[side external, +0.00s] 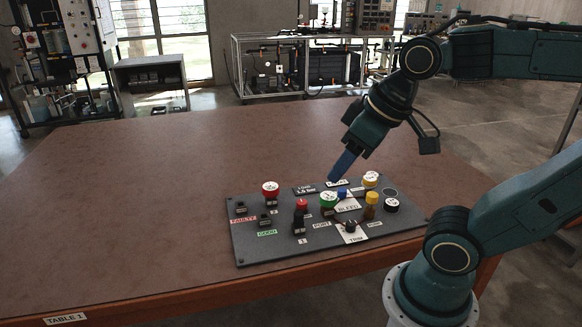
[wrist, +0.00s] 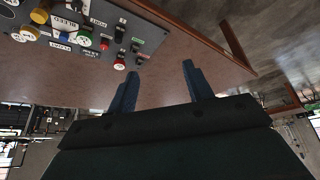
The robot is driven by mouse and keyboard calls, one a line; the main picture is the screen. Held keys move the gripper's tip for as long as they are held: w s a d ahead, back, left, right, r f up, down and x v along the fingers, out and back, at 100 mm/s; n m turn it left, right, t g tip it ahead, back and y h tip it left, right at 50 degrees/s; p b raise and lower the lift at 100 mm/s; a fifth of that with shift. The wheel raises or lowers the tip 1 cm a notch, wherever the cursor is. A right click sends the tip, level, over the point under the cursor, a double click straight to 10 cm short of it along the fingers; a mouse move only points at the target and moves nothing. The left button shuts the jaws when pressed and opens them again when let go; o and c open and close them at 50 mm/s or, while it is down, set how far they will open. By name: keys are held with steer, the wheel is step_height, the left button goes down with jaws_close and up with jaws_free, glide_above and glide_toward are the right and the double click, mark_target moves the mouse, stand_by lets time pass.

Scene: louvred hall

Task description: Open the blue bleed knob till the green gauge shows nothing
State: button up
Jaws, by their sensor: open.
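A dark panel (side external: 280,250) lies on the table and carries the knobs and gauges. The small blue bleed knob (side external: 342,193) sits beside the BLEED label; it also shows in the wrist view (wrist: 58,34). The green-rimmed gauge (side external: 328,199) is just left of the knob, and appears in the wrist view (wrist: 82,39); its needle is too small to read. My gripper (side external: 334,179) hangs above the panel's far part, empty. In the wrist view its open fingers (wrist: 160,72) have bare table between them, with the panel off to the upper left.
A red gauge (side external: 270,188), a yellow gauge (side external: 370,179), a yellow knob (side external: 371,199), a red knob (side external: 302,204) and a black TRIM knob (side external: 350,227) stand close around on the panel. The brown table (side external: 130,180) is clear to the left.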

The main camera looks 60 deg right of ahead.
steer(key=w+d+g+h, duration=0.1)
steer(key=w+d+g, duration=0.1)
steer(key=w+d, duration=0.6)
steer(key=g+y, duration=0.1)
steer(key=g, duration=0.2)
glide_above(343, 190)
step_height(343, 190, down, 25)
steer(key=shift+w+r, duration=0.1)
steer(key=shift+r, duration=0.1)
steer(key=shift+f, duration=4.6)
steer(key=shift+f, duration=0.35)
